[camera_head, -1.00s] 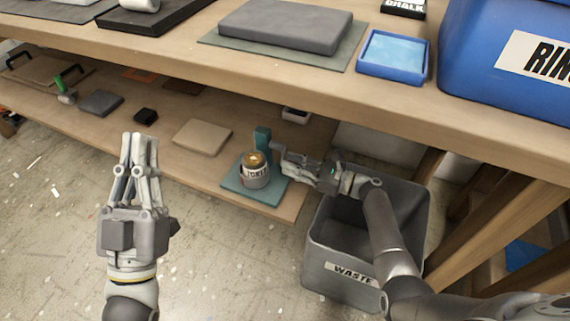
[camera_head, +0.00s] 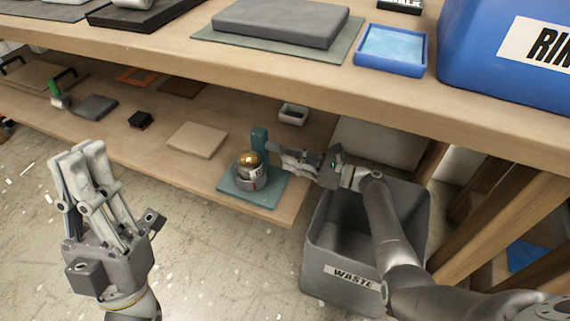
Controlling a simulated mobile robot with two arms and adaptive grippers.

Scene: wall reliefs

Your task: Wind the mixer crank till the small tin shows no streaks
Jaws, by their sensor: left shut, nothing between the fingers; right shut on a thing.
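The small tin (camera_head: 250,177) sits upright on the teal base of the mixer (camera_head: 226,183), on the lower shelf. Its top is golden brown; I cannot tell at this size whether streaks show. A teal post of the mixer stands behind the tin. My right gripper (camera_head: 277,157) is shut at the mixer's right side, beside the post. The crank it holds is mostly hidden by the fingers. My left gripper (camera_head: 80,158) is shut and empty, raised in front of the shelf at the left, well apart from the mixer.
A grey waste bin (camera_head: 335,256) stands on the floor below my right arm. The upper bench edge overhangs the shelf and carries a blue tray (camera_head: 424,58) and a blue tub (camera_head: 470,60).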

